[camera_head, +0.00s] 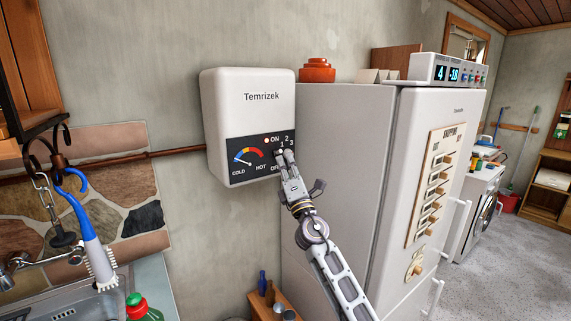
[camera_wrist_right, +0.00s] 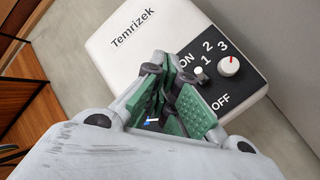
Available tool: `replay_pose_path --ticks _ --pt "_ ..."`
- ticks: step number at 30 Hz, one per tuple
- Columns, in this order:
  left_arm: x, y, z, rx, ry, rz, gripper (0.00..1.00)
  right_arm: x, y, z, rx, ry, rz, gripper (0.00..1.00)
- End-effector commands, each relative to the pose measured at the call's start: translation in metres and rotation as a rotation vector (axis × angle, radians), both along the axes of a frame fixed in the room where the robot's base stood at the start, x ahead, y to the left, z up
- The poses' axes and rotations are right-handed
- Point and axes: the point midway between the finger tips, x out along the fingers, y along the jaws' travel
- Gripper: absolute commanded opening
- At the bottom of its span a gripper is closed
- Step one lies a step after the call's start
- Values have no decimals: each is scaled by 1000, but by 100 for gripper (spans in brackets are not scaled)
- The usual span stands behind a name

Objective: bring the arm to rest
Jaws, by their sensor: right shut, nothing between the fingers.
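My right gripper (camera_head: 284,154) is shut and empty, in front of the dark control panel of the white Temrizek heater (camera_head: 248,84) on the wall. In the right wrist view, my right gripper (camera_wrist_right: 174,88) shows its green finger pads below the panel's markings. A white knob (camera_wrist_right: 229,65) with a red mark sits near the numeral 3, to the right of the fingers. In the head view the fingertips cover part of the panel near the numerals. Whether they touch it is unclear. My left gripper is out of view.
A sink (camera_head: 70,300) and a hanging blue-handled brush (camera_head: 90,240) are at the left. Open floor (camera_head: 510,255) shows at the right.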

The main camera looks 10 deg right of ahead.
Motion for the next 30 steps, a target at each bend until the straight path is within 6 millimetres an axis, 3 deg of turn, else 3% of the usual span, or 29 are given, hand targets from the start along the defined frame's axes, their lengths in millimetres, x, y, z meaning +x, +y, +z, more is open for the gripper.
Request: replay_pose_path --ticks 10,16,23,30 --pt "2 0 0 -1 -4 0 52 0 0 0 57 6 38 0" --pt "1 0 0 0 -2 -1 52 6 -2 -9 227 54 144 0" --pt "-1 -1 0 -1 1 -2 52 40 -10 -69 464 205 248 0" --pt "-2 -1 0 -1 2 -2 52 77 -23 -161 728 389 304 0"
